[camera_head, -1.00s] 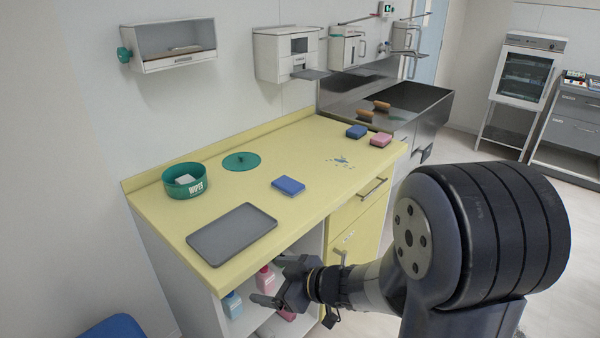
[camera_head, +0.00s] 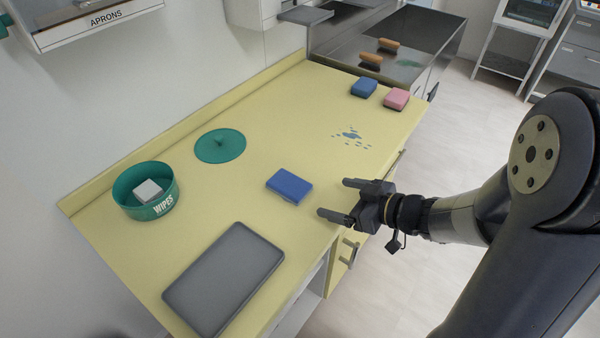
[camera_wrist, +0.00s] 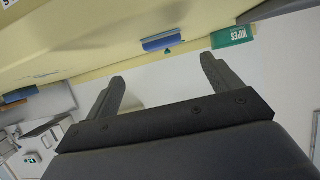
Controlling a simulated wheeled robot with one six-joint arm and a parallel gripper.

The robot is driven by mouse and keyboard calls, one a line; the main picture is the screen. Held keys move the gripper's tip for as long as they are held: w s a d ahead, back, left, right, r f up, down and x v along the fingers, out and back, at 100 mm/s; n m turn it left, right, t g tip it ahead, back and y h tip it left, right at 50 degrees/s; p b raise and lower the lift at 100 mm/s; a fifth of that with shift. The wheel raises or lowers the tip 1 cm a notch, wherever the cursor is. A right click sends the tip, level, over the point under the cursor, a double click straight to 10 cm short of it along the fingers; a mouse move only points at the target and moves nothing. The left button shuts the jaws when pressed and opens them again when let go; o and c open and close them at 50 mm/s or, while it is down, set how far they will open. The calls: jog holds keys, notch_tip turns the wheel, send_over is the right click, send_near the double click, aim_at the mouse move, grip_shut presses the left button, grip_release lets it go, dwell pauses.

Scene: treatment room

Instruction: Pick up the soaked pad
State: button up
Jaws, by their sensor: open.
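A blue pad (camera_head: 289,186) lies flat on the yellow counter (camera_head: 205,268); I cannot tell from its look whether it is wet. It also shows in the wrist view (camera_wrist: 162,41), beyond the space between the fingers. A pale grey-white pad (camera_head: 148,190) sits inside the green WIPES tub (camera_head: 160,208), seen also in the wrist view (camera_wrist: 232,36). My gripper (camera_head: 338,199) is open and empty at the counter's front edge, to the right of the blue pad and pointing toward it. Its fingers show apart in the wrist view (camera_wrist: 163,72).
A dark grey tray (camera_head: 224,279) lies at the counter's near end. A green lid (camera_head: 220,146) lies behind the blue pad. Blue spots (camera_head: 351,134) mark the counter near a blue sponge (camera_head: 363,87) and a pink sponge (camera_head: 396,99). A sink unit with brushes (camera_head: 371,60) adjoins.

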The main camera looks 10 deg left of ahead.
aim_at(304, 191)
jog(key=x, duration=0.9)
jog(key=shift+a+f+b, duration=0.2)
jog(key=shift+a+b, duration=0.15)
jog(key=shift+s, duration=0.1)
jog(key=c, duration=1.1)
jog(key=shift+r, duration=0.1)
jog(key=shift+c, duration=0.2)
